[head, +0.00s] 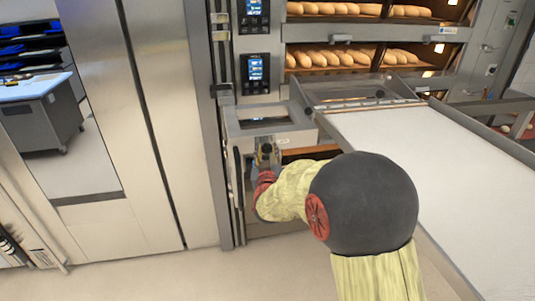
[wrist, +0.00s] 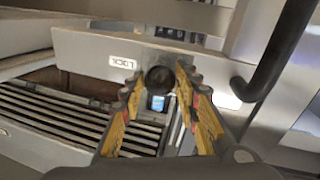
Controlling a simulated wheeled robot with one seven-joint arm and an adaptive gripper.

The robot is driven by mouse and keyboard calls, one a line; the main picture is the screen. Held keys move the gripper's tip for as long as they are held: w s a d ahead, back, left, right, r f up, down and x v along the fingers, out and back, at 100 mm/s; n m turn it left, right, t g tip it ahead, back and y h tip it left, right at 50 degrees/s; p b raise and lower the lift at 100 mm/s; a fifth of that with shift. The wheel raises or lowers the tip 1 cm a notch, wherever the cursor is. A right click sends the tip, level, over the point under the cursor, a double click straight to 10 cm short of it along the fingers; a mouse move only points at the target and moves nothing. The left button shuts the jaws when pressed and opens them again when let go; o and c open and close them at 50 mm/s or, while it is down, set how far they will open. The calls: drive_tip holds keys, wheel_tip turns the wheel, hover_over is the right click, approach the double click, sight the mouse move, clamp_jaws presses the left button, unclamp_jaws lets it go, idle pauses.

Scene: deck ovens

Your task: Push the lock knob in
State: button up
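The lock knob (wrist: 160,78) is a round black knob on a pale metal panel (wrist: 85,48), next to a white LOCK label (wrist: 123,62) in the wrist view. My gripper (wrist: 159,80) has its two yellow-and-grey fingers apart, one on each side of the knob. A small gap seems to show on both sides; whether the tips touch it, I cannot tell. In the head view my gripper (head: 266,150) is at the front of the oven's metal frame, beside the tall steel panel. The knob is hard to make out there.
A dark curved handle (wrist: 280,50) stands close to the right of my gripper. A white loading belt (head: 430,150) extends to the right of my arm. Bread loaves (head: 335,57) lie in the ovens behind. Control screens (head: 256,72) are above the frame. The floor at the lower left is clear.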

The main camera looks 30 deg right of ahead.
drive_tip(key=shift+o, duration=1.2)
drive_tip(key=shift+w+f, duration=0.2)
drive_tip(key=shift+o, duration=1.1)
drive_tip(key=shift+s, duration=0.1)
drive_tip(key=shift+r, duration=0.1)
drive_tip(key=v, duration=1.2)
